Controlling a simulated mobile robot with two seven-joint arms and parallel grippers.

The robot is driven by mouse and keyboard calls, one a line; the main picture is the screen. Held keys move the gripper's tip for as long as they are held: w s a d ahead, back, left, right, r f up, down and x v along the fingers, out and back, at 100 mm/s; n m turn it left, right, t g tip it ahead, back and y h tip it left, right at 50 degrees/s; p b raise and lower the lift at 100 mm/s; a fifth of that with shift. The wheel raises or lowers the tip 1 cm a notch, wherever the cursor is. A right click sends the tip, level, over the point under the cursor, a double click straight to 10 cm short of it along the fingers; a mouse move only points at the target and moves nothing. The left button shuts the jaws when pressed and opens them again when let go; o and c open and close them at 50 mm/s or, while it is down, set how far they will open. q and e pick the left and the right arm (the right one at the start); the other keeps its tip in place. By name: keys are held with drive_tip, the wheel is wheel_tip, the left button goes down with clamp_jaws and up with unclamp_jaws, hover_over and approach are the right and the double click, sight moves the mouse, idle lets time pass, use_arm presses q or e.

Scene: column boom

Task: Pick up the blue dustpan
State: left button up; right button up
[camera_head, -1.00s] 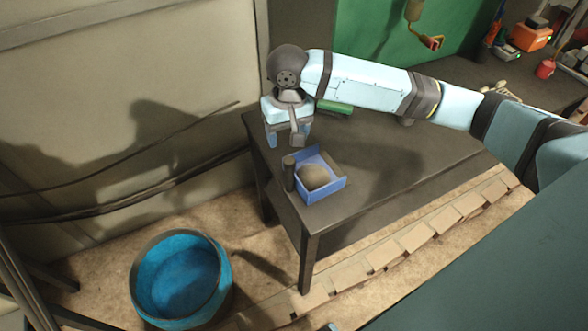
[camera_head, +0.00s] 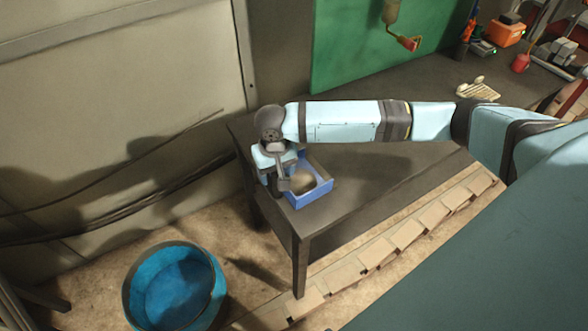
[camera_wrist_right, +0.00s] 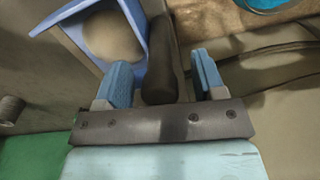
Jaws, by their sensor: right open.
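The blue dustpan (camera_head: 310,194) sits on the dark table near its left end, with a rounded brownish heap (camera_head: 304,181) in it. In the right wrist view the blue pan (camera_wrist_right: 142,25) is at the upper left, and its dark handle (camera_wrist_right: 162,65) runs down between my fingers. My right gripper (camera_head: 276,186) is at the handle side of the pan. In the wrist view my right gripper (camera_wrist_right: 160,80) is open, one blue finger on each side of the handle, with a clear gap on the right. My left gripper is not in view.
The dark table (camera_head: 360,185) is mostly clear right of the dustpan. A blue bucket (camera_head: 135,285) stands on the floor at lower left. Light blocks (camera_head: 408,233) line the floor before the table. A beige wall (camera_head: 110,80) is close on the left.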

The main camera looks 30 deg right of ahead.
drive_tip(key=shift+f, duration=0.9)
drive_tip(key=shift+c, duration=0.4)
clamp_jaws()
drive_tip(key=shift+r, duration=0.15)
